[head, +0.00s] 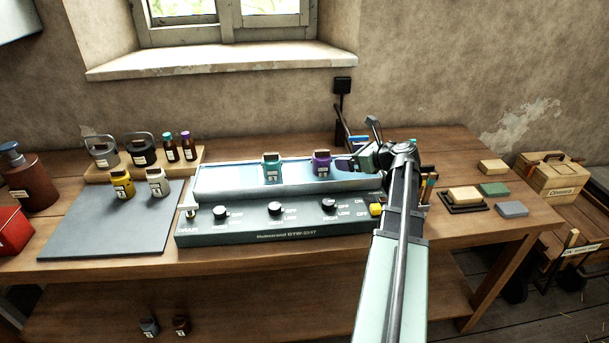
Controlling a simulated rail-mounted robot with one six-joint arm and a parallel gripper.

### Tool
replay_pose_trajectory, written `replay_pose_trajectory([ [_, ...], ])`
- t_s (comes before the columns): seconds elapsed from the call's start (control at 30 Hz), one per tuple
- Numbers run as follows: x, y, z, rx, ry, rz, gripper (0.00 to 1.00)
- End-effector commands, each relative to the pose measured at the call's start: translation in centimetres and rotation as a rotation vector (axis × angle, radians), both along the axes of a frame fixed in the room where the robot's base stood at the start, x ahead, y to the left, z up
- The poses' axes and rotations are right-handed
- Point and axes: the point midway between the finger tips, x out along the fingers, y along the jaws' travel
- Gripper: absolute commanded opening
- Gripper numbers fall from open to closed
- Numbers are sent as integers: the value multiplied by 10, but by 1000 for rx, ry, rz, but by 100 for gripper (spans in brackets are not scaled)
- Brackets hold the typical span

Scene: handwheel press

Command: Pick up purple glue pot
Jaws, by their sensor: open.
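The purple glue pot (321,163) stands upright in the light-blue basin of the grey bath unit (280,221), at its right half. A teal pot (271,168) stands to its left in the same basin. My gripper (344,164) is just right of the purple pot, reaching in from the right at about the pot's height. It is open. The fingers are small and partly dark here, so I cannot tell whether they touch the pot or stand around it. The pot's lower part is hidden by the basin's front edge.
Yellow (122,184) and cream (157,182) pots stand on a grey mat (110,225) at left. A wooden stand (100,173) behind holds several containers. Knobs line the unit's front. Sponges or blocks (494,189) lie at right. A window wall closes off the back.

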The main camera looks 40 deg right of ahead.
Motion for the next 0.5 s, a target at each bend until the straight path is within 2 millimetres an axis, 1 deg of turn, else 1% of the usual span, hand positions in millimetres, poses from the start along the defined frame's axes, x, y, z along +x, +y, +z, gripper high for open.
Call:
replay_pose_trajectory([
  [0.07,7,2,-5,-1,1,4,93],
  [0.2,32,9,-18,-1,1,6,93],
  [0.3,46,14,-23,-3,1,5,93],
  [0.43,50,16,-22,-3,1,4,93],
  [0.5,54,17,-26,-4,2,6,93],
])
